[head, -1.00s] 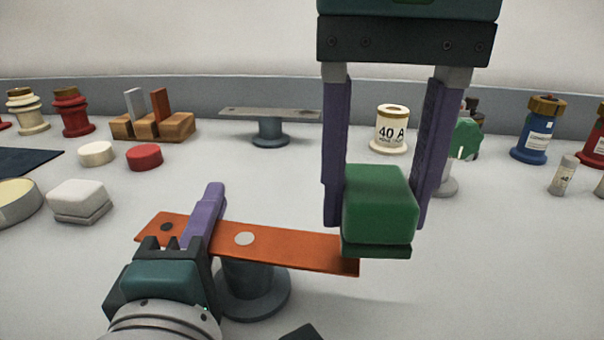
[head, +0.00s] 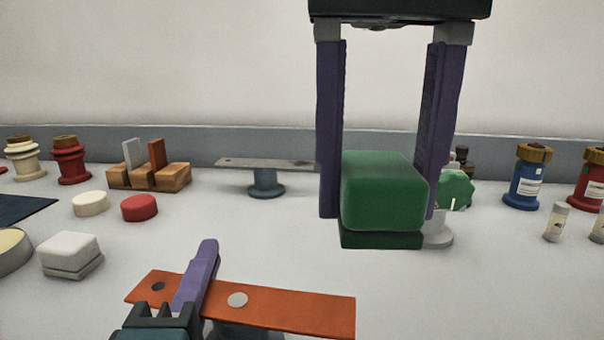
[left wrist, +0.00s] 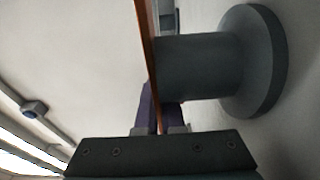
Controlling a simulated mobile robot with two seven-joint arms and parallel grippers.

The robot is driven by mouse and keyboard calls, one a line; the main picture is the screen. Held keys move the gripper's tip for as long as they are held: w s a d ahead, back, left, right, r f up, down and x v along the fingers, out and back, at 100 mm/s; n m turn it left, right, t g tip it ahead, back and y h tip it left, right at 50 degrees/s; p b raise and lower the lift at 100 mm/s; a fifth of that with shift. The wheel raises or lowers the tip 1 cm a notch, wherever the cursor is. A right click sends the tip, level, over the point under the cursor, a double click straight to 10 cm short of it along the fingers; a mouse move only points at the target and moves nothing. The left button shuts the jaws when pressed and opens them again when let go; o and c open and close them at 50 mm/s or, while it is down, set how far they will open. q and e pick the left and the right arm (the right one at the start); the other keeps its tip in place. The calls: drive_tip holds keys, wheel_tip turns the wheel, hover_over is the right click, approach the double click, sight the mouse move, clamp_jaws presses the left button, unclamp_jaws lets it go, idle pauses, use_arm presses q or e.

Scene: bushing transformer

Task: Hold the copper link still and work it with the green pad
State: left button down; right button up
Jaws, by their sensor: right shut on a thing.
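The copper link (head: 290,303) is a flat orange bar lying on a grey round stand (left wrist: 195,68), with a dark spot and a pale disc on top. My left gripper (head: 196,275) is shut on the link left of the pale disc; one purple finger lies across its top. In the left wrist view the link (left wrist: 145,25) shows edge-on between the fingers. My right gripper (head: 383,200) is shut on the green pad (head: 384,192), a block with a darker base. The pad hangs above and beyond the link's right end, apart from it in the picture.
A white pad (head: 70,252), a cream disc (head: 90,204) and a red disc (head: 139,208) lie at left. A grey bar on a stand (head: 266,178) and a wooden block (head: 150,176) stand behind. A blue bushing (head: 527,182) is at right. The right foreground is clear.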

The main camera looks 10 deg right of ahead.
use_arm(q)
drive_tip(key=c, duration=1)
unclamp_jaws()
drive_tip(key=shift+o, duration=0.2)
